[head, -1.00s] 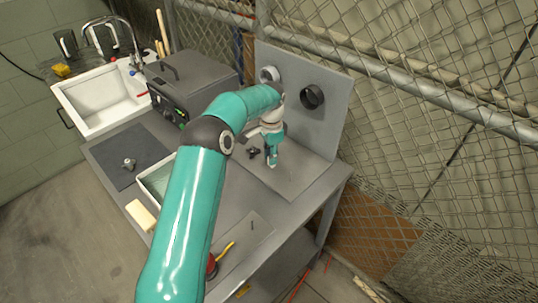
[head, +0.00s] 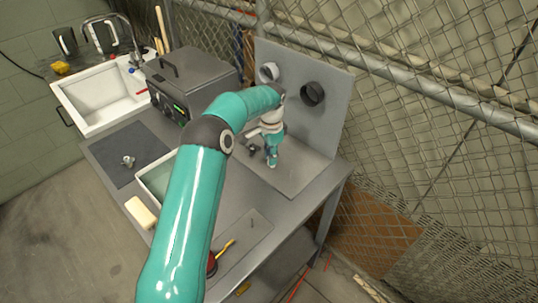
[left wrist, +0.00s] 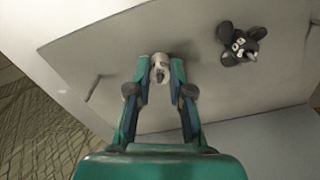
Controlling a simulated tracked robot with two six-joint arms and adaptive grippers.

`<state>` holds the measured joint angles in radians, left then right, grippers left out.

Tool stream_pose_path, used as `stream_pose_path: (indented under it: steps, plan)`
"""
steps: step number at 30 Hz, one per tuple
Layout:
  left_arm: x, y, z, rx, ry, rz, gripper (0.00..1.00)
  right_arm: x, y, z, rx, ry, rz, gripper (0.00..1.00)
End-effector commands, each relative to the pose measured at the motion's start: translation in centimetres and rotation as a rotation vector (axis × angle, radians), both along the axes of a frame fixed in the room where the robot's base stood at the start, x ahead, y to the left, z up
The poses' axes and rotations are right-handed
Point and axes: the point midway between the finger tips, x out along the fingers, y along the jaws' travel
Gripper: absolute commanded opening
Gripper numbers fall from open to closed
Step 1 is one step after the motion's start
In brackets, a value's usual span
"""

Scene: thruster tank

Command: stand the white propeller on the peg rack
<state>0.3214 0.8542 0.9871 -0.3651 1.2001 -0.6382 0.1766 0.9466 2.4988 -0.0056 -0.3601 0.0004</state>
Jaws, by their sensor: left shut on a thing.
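My left gripper (head: 271,160) is shut on a small whitish piece, the white propeller (left wrist: 160,68), held between its fingertips in the left wrist view. Only part of the propeller shows; the fingers hide the rest. The gripper points down over the grey peg rack plate (head: 305,172), low and close to its surface. A bare thin peg (left wrist: 93,88) stands on the plate, left of the fingers in the left wrist view. I cannot tell whether the propeller is touching the plate or a peg under it. My right gripper is not in view.
A black propeller (left wrist: 241,43) stands on the plate near the gripper. A small grey propeller-like part (head: 128,161) lies on the dark mat (head: 112,143).

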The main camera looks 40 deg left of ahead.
Motion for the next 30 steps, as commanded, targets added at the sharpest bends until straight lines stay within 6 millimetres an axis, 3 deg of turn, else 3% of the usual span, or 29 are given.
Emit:
stream_pose_path:
  steps: [3, 4, 9, 20, 30]
  plan:
    - [0.0, 0.0, 0.0, 0.0, 0.0, 0.0, 0.03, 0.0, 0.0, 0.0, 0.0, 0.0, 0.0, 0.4]
    - [0.0, 0.0, 0.0, 0.0, 0.0, 0.0, 0.24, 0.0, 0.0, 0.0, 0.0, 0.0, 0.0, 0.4]
    - [0.0, 0.0, 0.0, 0.0, 0.0, 0.0, 0.5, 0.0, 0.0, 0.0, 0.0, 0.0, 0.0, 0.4]
    - [0.0, 0.0, 0.2, 0.0, 0.0, 0.0, 0.5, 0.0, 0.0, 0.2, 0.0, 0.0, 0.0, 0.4]
    - [0.0, 0.0, 2.2, 0.0, 0.0, 0.0, 0.5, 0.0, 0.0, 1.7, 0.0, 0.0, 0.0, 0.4]
